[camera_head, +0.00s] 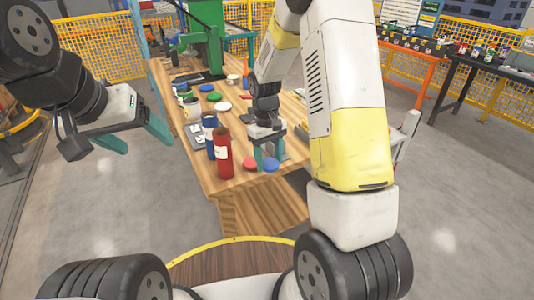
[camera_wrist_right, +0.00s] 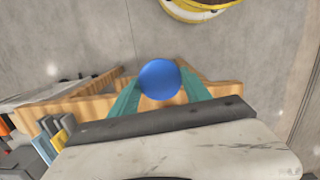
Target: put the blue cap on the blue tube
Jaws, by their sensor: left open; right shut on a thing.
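The blue cap (camera_head: 271,164) is between the fingertips of my right gripper (camera_head: 268,158), which is shut on it over the front end of the wooden table. In the right wrist view the round blue top of the cap (camera_wrist_right: 160,79) sits between the two teal fingers (camera_wrist_right: 160,92). I cannot tell whether the cap touches the table. The blue tube (camera_head: 210,130) stands upright on the table, left of the right gripper and partly hidden behind the red tube. My left gripper (camera_head: 138,138) is open and empty, left of the table above the floor.
A red tube (camera_head: 222,152) stands in front of the blue tube. A red cap (camera_head: 250,163) lies beside the right gripper. Green and white lids (camera_head: 222,106) and several cans lie further back on the table (camera_head: 240,186). A green press (camera_head: 206,40) stands at the back.

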